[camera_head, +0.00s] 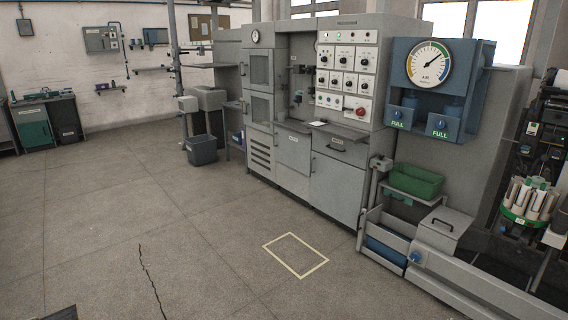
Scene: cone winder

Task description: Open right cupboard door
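The right cupboard door (336,189) is a plain grey panel low on the grey control cabinet (357,62), right of centre. It looks shut, flush with the cabinet front. A small dark mark shows near its upper left corner; I cannot tell if it is a handle. Above it is a drawer-like panel (342,148) with a dark bar handle. To its left is another grey lower door (292,152) with a small label. Neither of my grippers is in view.
A yellow floor rectangle (295,256) lies before the cabinet, with open floor around it. To the right, a low grey bench (436,233) with a green bin (416,181) juts forward. A grey tub (201,150) stands at the cabinet's left.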

